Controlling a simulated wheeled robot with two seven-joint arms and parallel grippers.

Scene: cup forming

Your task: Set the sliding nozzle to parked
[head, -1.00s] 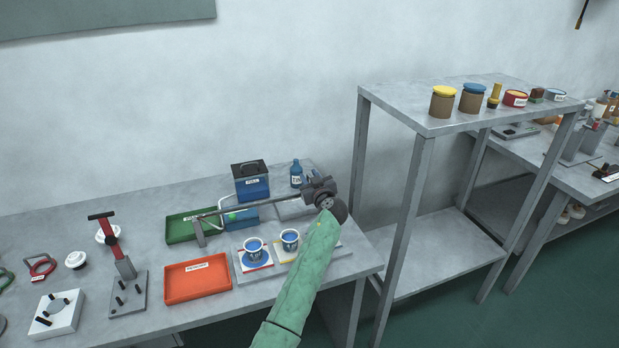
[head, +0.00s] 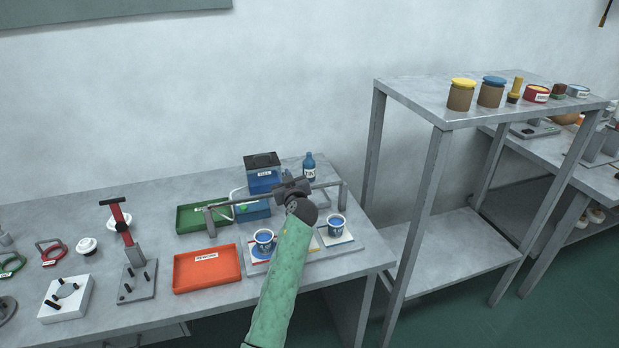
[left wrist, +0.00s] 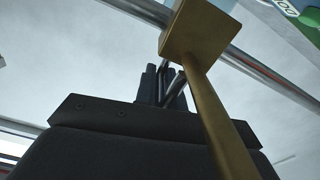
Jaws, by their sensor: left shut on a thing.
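The sliding nozzle's rail (head: 240,201) runs above the bench between two posts. My left gripper (head: 292,190) is at the middle of the rail, shut on the sliding nozzle, which it mostly hides in the head view. In the left wrist view, a brass block (left wrist: 198,28) with a long brass rod of the nozzle sits at the metal rail (left wrist: 262,68). The dark fingers (left wrist: 165,85) are close together beside it. One blue-filled cup (head: 264,241) stands left of my forearm and another (head: 336,226) stands right of it. Any parked mark is not legible. My right gripper is out of view.
A tall metal shelf (head: 440,112) stands to the right.

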